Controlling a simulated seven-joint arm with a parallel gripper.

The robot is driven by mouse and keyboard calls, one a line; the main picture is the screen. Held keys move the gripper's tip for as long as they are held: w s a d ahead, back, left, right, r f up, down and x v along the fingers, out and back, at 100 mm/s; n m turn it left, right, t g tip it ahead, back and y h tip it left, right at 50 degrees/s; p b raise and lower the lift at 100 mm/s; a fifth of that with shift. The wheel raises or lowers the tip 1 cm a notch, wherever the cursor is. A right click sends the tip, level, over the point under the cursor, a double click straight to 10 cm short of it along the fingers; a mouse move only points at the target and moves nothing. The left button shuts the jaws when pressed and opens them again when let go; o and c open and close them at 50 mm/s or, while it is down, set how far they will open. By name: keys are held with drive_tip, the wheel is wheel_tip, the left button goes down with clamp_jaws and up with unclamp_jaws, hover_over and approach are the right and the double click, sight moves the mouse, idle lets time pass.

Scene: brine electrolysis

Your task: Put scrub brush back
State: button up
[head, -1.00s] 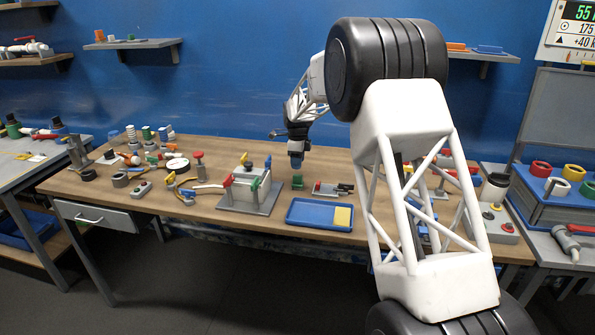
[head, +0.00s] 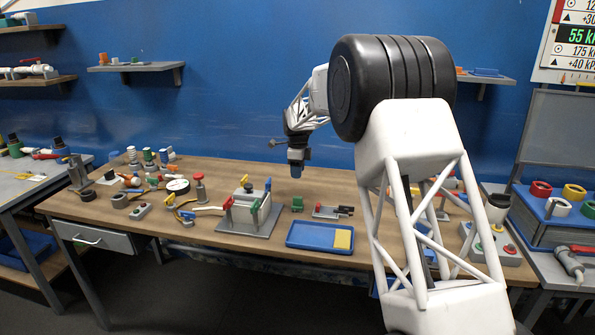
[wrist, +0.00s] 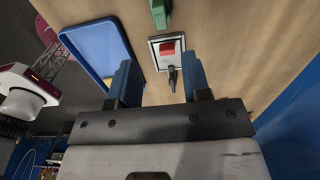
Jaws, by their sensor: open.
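My gripper (head: 296,174) hangs above the back middle of the workbench, pointing down, with blue fingers. In the wrist view my gripper (wrist: 160,82) has its fingers wide apart with nothing held between them. Beyond the fingers, on the bench, is a small plate fixture (wrist: 154,48) with a red block and a black part; it also shows in the head view (head: 326,212). I cannot pick out a scrub brush with certainty in either view. My own arm hides part of the bench's right side.
A blue tray (head: 305,240) with a yellow pad (head: 343,239) lies at the bench's front. A green block (head: 297,203) stands behind it. A grey-based fixture (head: 247,212) with coloured handles is to the left. Several small parts crowd the bench's left end.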

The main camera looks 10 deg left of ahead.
drive_tip(key=shift+d, duration=0.1)
idle(0.3)
drive_tip(key=s+d+r+n, duration=0.3)
drive_tip(key=s+d+r, duration=0.3)
drive_tip(key=s+d, duration=0.3)
drive_tip(key=s+d+r+n+t, duration=0.1)
drive_tip(key=s+d+r+n, duration=0.2)
drive_tip(key=s+d+r, duration=0.45)
drive_tip(key=s+d+r+n, duration=0.3)
drive_tip(key=s+d+r, duration=0.1)
drive_tip(key=s+d, duration=0.7)
drive_tip(key=s+d+f+n, duration=0.2)
drive_tip(key=s+d+n, duration=0.1)
drive_tip(key=s, duration=0.9)
drive_tip(key=s+d+f+n+t, duration=0.1)
drive_tip(key=s+d+f+n, duration=0.2)
drive_tip(key=s, duration=0.9)
drive_tip(key=s+d+f+n, duration=0.2)
drive_tip(key=s+d, duration=0.3)
drive_tip(key=s, duration=0.7)
drive_tip(key=shift+s+d+f+n+t, duration=0.25)
drive_tip(key=shift+d+f+n+t, duration=0.05)
drive_tip(key=shift+d+f+n, duration=0.1)
